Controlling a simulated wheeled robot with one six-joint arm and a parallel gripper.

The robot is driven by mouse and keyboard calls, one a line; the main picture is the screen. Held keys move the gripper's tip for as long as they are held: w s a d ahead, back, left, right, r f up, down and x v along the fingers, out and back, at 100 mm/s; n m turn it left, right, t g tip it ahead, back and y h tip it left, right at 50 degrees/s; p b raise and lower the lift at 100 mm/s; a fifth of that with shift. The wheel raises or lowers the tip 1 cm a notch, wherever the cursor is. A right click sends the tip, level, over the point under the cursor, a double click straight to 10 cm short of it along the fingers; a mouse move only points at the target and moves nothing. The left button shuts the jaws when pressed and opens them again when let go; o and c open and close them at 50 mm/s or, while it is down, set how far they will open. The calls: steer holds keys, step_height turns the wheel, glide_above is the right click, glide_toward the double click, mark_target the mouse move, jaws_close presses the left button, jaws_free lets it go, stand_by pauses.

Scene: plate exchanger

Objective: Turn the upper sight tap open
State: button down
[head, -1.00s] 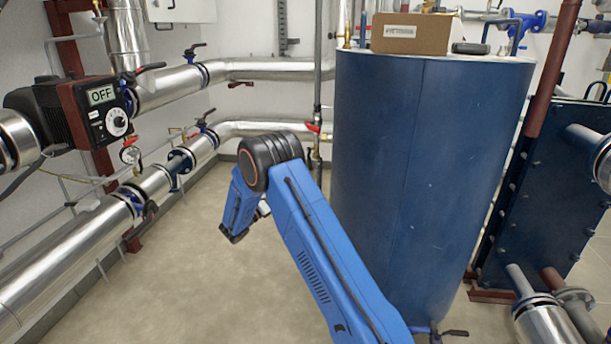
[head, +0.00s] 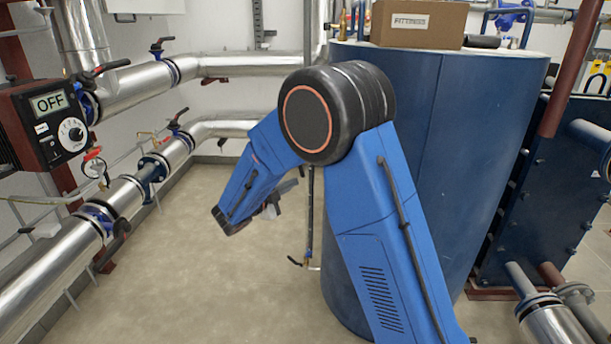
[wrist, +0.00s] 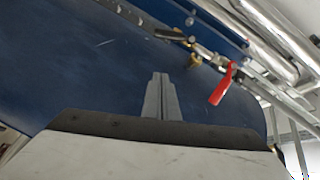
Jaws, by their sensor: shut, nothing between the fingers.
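My gripper (wrist: 160,82) is shut and empty in the wrist view, its grey fingers together in front of the blue tank. A brass tap (wrist: 193,60) with a dark lever shows beyond the fingertips to the upper right, apart from them. A red lever (wrist: 220,84) on a metal valve is just right of it. I cannot tell for sure which one is the upper sight tap. In the head view my gripper (head: 286,190) is partly hidden behind my arm. A lower tap (head: 305,261) with a dark handle shows at the tank's left side; higher fittings there are hidden.
The large blue tank (head: 470,130) stands right of my arm, with a cardboard box (head: 418,24) on top. Silver pipes (head: 125,195) with valves and a pump control reading OFF (head: 50,125) line the left. The floor (head: 190,270) between is clear.

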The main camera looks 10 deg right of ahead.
mark_target(300, 174)
steer(key=x, duration=0.3)
steer(key=w+a+x, duration=0.1)
steer(key=x, duration=0.3)
steer(key=f+x, duration=0.1)
steer(key=x, duration=0.2)
steer(key=shift+w+a, duration=0.1)
steer(key=shift+w, duration=0.45)
steer(key=shift+w+a+f, duration=0.25)
steer(key=shift+w+f, duration=0.05)
steer(key=shift+w, duration=0.25)
steer(key=shift+w+a+f+m+t, duration=0.3)
steer(key=shift+w+f+m, duration=0.3)
steer(key=shift+m, duration=0.5)
steer(key=shift+w+a+f+m, duration=0.25)
steer(key=shift+w+f+m, duration=0.05)
steer(key=shift+w, duration=0.2)
steer(key=shift+s, duration=0.1)
